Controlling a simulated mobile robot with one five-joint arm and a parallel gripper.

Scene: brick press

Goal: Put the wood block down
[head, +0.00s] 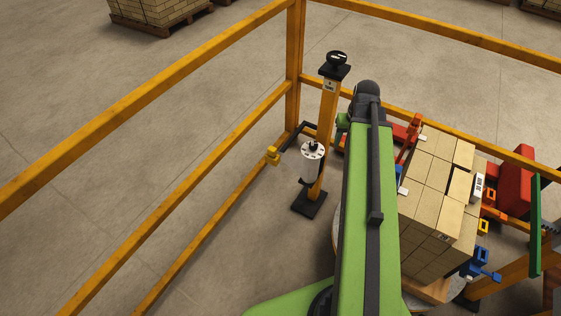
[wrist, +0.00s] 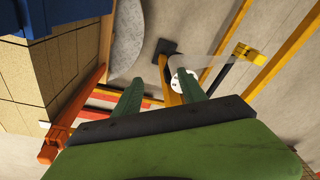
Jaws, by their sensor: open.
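My gripper (wrist: 160,84) shows in the wrist view as two green fingers spread apart, with nothing held between them. In the head view my green arm hides most of it. A stack of tan bricks (head: 417,211) stands right of my arm in the head view and at the left of the wrist view (wrist: 38,75), apart from the fingers. A paler block (head: 449,220) with a small dark mark lies on its top near the front corner. I cannot tell for certain whether it is the wood block.
Orange rails (head: 293,60) fence the area. Red and blue clamps (head: 481,270) surround the stack. Open floor (head: 130,120) lies beyond the rails.

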